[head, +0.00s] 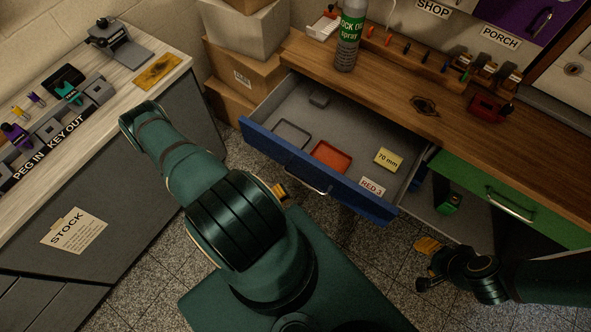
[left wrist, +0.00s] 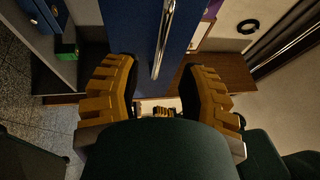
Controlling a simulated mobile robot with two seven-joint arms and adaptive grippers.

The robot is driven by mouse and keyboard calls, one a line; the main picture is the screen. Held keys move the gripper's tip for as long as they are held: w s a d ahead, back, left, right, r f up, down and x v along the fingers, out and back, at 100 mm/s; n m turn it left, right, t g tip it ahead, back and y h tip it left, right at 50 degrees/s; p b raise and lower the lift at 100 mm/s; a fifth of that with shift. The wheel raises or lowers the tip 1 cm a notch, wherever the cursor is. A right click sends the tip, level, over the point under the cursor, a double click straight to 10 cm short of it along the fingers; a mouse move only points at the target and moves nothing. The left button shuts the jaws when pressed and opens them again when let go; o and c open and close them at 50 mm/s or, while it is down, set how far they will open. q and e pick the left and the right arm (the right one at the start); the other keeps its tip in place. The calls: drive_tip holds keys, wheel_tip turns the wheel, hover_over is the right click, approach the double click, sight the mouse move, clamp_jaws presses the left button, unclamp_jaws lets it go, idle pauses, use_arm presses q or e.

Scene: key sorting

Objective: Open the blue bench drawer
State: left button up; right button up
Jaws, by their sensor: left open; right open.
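The blue bench drawer (head: 318,171) is pulled well out from under the wooden bench in the head view. Its metal handle (head: 308,180) is on the front face. My left gripper (head: 281,191) is mostly hidden behind my arm, close to the drawer front. The left wrist view shows this gripper (left wrist: 160,68) with its yellow fingers open, and the blue front (left wrist: 184,40) with its handle (left wrist: 163,40) ahead between them. I cannot tell whether the fingers touch it. My right gripper (head: 428,262) is open and empty over the floor, below the green drawer.
The drawer holds a grey tray (head: 291,134), a red tray (head: 331,157), a yellow 70 mm block (head: 388,159) and a RED 3 label (head: 372,187). A green drawer (head: 510,196) is at right. Cardboard boxes (head: 245,72) stand at the back, a grey cabinet (head: 110,200) at left.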

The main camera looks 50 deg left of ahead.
use_arm(q)
drive_tip(key=v, duration=0.5)
drive_tip(key=shift+s, duration=0.35)
drive_tip(key=shift+s, duration=0.1)
